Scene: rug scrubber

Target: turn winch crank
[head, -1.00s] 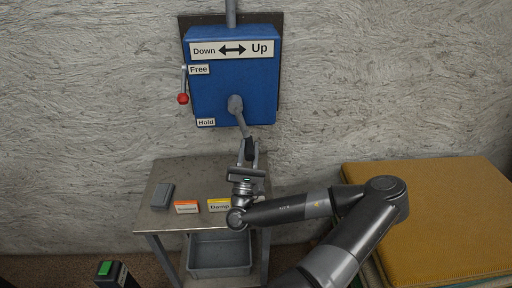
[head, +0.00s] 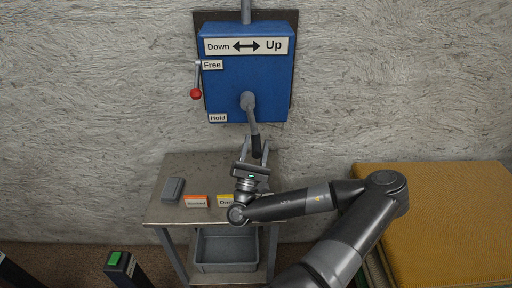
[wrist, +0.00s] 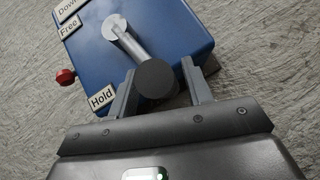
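The winch is a blue box (head: 246,78) on the wall, with a sign reading Down and Up. Its crank (head: 251,112) hangs from a grey hub and ends in a dark grip (head: 256,146). My gripper (head: 254,149) is just below the box, its two fingers open on either side of the grip's lower end. In the wrist view the grip's round dark end (wrist: 156,79) sits between the open finger tips, with a gap on the right; contact on the left cannot be told.
A red-knobbed lever (head: 196,93) is on the box's left side, between Free and Hold labels. A metal table (head: 168,214) below carries a grey block (head: 172,189) and two labelled cards. A grey bin (head: 225,250) is under it. A yellow-topped stack (head: 440,215) stands at right.

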